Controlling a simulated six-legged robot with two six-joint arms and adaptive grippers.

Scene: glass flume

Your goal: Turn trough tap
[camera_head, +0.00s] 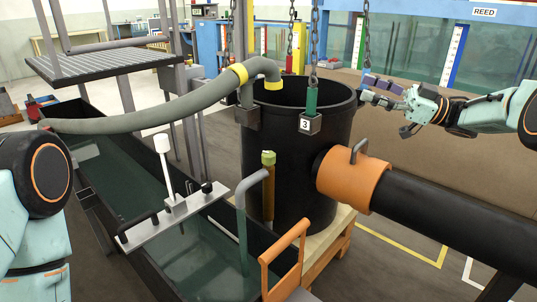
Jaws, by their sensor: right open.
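The long black trough (75,109) holds greenish water and runs from the back left to the front middle. A grey plate (150,229) lies across it, bearing a white-capped upright lever (163,165) and a small black knob (207,187). I cannot tell which of these fittings is the tap. My right gripper (385,106) is open at the right rim of the black barrel (290,170), far to the right of the trough; whether it touches the rim is unclear. My left arm shows at the left edge, but its gripper is out of view.
A grey hose (150,116) runs over the trough to the barrel. Chains hang around the barrel, one with a tag marked 3 (305,125). An orange collar (352,180) joins a thick black pipe (440,215). An orange frame (285,260) stands in front.

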